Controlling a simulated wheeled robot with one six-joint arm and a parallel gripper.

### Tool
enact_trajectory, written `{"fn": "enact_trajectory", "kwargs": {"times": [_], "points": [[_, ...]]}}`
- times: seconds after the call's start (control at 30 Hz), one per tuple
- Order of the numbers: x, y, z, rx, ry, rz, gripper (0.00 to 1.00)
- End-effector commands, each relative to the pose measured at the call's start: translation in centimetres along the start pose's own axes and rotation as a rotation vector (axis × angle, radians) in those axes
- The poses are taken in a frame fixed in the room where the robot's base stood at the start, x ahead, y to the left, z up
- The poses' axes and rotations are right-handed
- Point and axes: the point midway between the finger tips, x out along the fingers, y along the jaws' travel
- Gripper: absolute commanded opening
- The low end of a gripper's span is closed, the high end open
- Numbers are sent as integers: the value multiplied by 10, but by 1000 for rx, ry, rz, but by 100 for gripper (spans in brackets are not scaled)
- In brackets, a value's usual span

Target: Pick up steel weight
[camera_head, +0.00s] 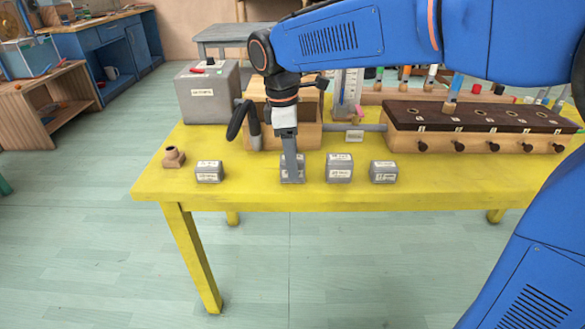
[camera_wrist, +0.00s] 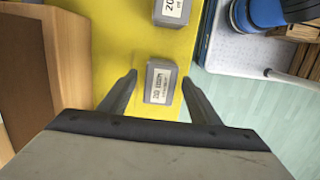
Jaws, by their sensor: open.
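Several small grey block weights with white labels stand in a row near the front edge of the yellow table. I cannot read the labels well enough to tell which is steel. My gripper (camera_head: 291,168) points down at the second weight from the left (camera_head: 293,178), partly hiding it. In the wrist view my gripper (camera_wrist: 158,85) is open, with one finger on each side of a labelled grey weight (camera_wrist: 161,81). Gaps show between weight and fingers; contact is not visible. The other weights are at the left (camera_head: 209,172), right of centre (camera_head: 340,168) and right (camera_head: 384,172).
Another weight (camera_wrist: 172,11) lies beyond the fingers in the wrist view. Behind the row stand a wooden box (camera_head: 310,135), a large grey box (camera_head: 208,95) and a dark-topped rack (camera_head: 485,117). A small brown fitting (camera_head: 174,157) sits at the left. The yellow table (camera_head: 250,195) is bare between the weights.

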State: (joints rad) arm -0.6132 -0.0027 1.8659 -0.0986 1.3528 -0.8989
Motion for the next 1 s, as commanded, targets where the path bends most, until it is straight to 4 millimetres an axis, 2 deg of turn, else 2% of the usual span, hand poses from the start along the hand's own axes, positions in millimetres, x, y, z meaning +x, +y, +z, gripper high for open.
{"fn": "enact_trajectory", "kwargs": {"times": [0.27, 0.5, 0.8, 1.0], "points": [[3, 0, 0, 0, 0, 0, 57], [3, 0, 0, 0, 0, 0, 0], [0, 0, 0, 1, 1, 2, 0], [-22, 0, 3, 1, 2, 3, 0]]}}
